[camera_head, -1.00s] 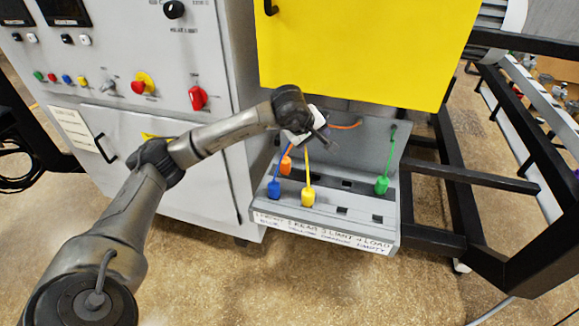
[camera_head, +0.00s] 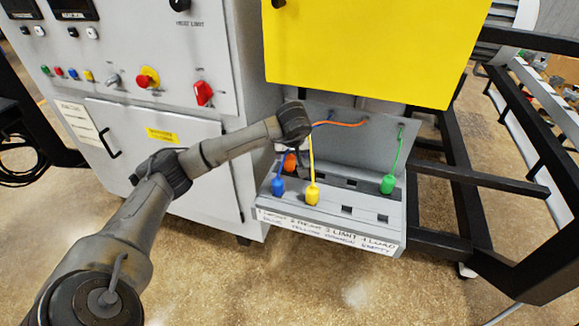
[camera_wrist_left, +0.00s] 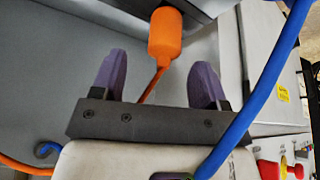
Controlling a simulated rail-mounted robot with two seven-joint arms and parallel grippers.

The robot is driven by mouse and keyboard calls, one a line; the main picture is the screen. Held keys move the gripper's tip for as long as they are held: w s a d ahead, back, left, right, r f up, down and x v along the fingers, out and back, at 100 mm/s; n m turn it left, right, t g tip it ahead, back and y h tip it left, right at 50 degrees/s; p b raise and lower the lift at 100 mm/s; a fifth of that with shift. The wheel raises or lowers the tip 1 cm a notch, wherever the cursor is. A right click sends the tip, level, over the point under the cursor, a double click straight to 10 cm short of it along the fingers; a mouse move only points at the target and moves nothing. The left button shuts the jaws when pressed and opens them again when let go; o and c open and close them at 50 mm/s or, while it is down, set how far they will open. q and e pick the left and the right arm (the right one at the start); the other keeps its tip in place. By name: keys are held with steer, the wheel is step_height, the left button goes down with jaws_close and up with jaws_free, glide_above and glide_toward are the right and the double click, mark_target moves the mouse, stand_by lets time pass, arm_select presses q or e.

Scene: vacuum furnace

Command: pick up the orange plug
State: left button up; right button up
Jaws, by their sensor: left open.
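The orange plug (camera_head: 290,162) is at the back left of the grey socket ledge (camera_head: 360,228), partly covered by my left arm's wrist. In the left wrist view the orange plug (camera_wrist_left: 166,32) lies just beyond the fingertips, with its orange cord running back between the fingers. My left gripper (camera_wrist_left: 160,62) is open, with one purple finger on each side of the cord. It does not touch the plug's body. In the head view the left gripper is mostly hidden behind its own wrist. My right gripper is not in view.
A blue plug (camera_head: 277,186), a yellow plug (camera_head: 312,195) and a green plug (camera_head: 388,184) stand on the ledge with their cords rising. A blue cord (camera_wrist_left: 262,90) crosses close to the right finger. A yellow panel (camera_head: 365,50) overhangs the ledge.

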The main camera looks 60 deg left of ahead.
mark_target(289, 157)
arm_select(q)
steer(key=shift+s+b+x, duration=0.15)
steer(key=shift+b+x, duration=0.25)
steer(key=shift+x, duration=0.8)
steer(key=shift+s+b+x, duration=0.15)
steer(key=shift+b+x, duration=0.25)
steer(key=shift+x, duration=1.5)
steer(key=shift+c, duration=0.4)
steer(key=c, duration=0.9)
